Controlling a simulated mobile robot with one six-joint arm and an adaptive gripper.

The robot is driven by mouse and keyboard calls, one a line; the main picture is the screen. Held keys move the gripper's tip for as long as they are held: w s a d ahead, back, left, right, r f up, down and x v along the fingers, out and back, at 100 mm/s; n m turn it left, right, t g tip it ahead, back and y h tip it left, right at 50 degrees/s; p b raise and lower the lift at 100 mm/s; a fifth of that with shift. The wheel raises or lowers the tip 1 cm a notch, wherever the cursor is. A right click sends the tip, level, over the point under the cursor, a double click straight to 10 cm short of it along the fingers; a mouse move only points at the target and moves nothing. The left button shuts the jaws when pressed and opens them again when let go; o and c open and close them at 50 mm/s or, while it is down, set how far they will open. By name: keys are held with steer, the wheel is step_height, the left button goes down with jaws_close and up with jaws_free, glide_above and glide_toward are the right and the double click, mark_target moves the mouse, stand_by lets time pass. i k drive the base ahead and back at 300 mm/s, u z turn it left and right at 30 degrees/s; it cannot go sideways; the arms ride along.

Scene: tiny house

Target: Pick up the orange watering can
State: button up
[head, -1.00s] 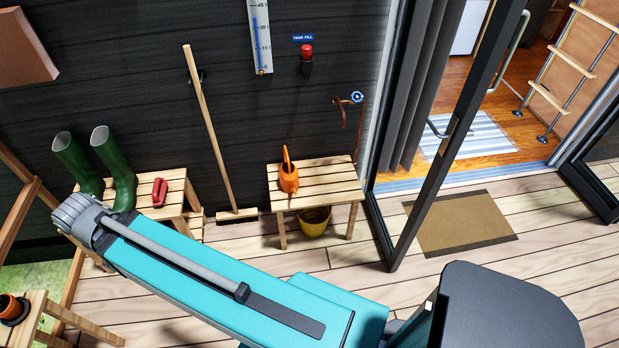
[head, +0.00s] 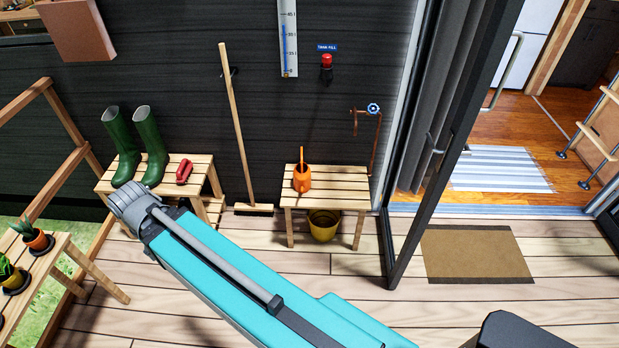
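The orange watering can (head: 302,179) stands upright on the left part of a small slatted wooden bench (head: 340,202) against the dark wall. My teal arm reaches across the lower middle of the head view toward the left, and its grey joint end lies in front of the boot bench. The arm is apart from the can in the picture. My gripper cannot be seen in this view.
Green boots (head: 151,143) and a red object (head: 184,172) stand on another bench at left. A broom (head: 237,130) leans on the wall. A yellow bucket (head: 322,226) sits under the can's bench. An open glass door (head: 440,150) stands to the right, beside a doormat (head: 478,254).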

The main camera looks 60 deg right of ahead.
mark_target(302, 172)
steer(key=z, duration=0.95)
steer(key=i, duration=1)
steer(key=u, duration=0.05)
